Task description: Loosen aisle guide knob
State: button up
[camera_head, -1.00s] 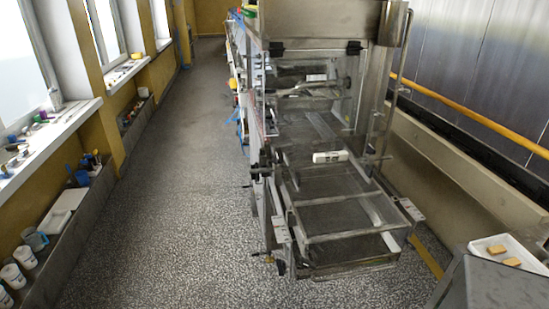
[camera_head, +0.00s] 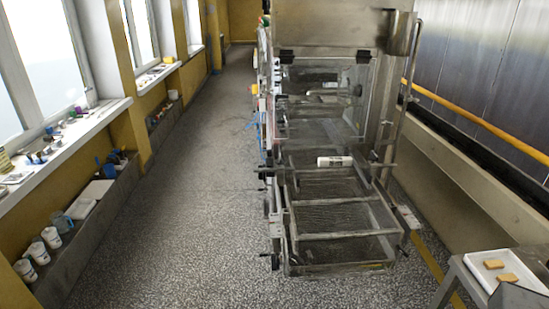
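The enrober (camera_head: 325,25) is a steel machine with clear side panels and a stepped wire mesh belt (camera_head: 330,218) at its near end. Small dark knobs and handles stick out along its left, aisle-facing side. One cluster (camera_head: 265,176) is at mid height and another dark fitting (camera_head: 273,258) is low at the near left corner. I cannot tell which of them is the aisle guide knob, or whether it is tight. My gripper is not in view.
A white cylinder (camera_head: 335,162) lies across the mesh. The speckled aisle floor (camera_head: 190,200) left of the machine is clear. A white tray (camera_head: 485,270) with tan blocks stands at the lower right.

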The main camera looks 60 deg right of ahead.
aim_at(280, 161)
jog(key=z, duration=0.15)
jog(key=i, duration=0.9)
jog(key=u, duration=0.05)
